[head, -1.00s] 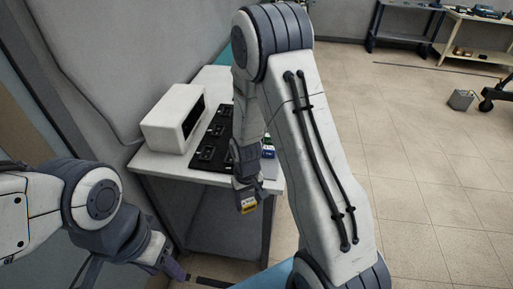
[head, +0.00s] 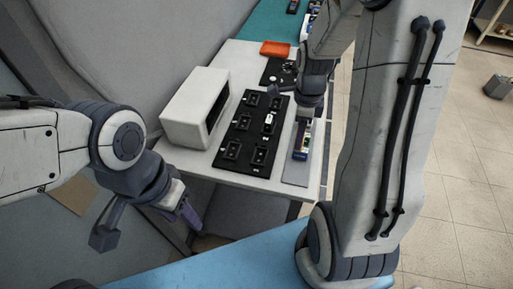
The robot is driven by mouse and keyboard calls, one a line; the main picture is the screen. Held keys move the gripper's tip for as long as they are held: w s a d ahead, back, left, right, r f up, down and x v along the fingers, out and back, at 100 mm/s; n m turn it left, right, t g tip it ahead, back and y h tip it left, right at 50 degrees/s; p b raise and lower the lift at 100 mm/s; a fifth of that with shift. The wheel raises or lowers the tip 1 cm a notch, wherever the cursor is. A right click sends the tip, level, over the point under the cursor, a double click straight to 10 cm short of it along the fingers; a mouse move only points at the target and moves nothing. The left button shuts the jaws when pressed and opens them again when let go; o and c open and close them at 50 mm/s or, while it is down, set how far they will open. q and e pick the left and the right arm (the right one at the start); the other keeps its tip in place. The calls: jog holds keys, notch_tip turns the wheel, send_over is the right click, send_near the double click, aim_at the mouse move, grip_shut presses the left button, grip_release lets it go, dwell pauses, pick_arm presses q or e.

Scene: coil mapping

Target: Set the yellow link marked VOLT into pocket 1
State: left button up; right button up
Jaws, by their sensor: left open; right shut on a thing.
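My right gripper (head: 304,122) is over the narrow grey plate at the right of the table. It is shut on a small yellow piece that is mostly hidden at its fingertips; its marking is not readable. Just in front of it, a small blue, yellow and white piece (head: 300,151) shows on the grey plate (head: 296,174); I cannot tell whether several pieces overlap there. The black board (head: 247,139) with several raised square pockets lies left of the plate. Its pocket numbers are too small to read. My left gripper (head: 148,226) is open and empty, off the table's front left.
A white box (head: 189,107) with a dark opening stands left of the board. An orange tray (head: 275,48) and a black panel (head: 272,75) with round parts lie farther back. A blue surface (head: 225,262) is in the foreground.

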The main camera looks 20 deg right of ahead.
jog(key=w+a+f+p, duration=0.1)
jog(key=w+a+f, duration=0.1)
jog(key=a, duration=0.1)
jog(key=w+a+f, duration=0.2)
jog(key=w+a+f+p, duration=0.1)
jog(key=w+a+f, duration=0.1)
jog(key=w+a, duration=0.1)
jog(key=shift+a+f+p, duration=0.3)
jog(key=shift+a+f, duration=0.05)
notch_tip(320, 180, down, 4)
jog(key=shift+r+p, duration=0.1)
jog(key=shift+p, duration=0.5)
jog(key=shift+w, duration=0.1)
jog(key=shift+f, duration=0.2)
jog(key=shift+f+b, duration=0.3)
jog(key=o, duration=1.4)
jog(key=shift+r, duration=0.1)
jog(key=shift+c, duration=0.2)
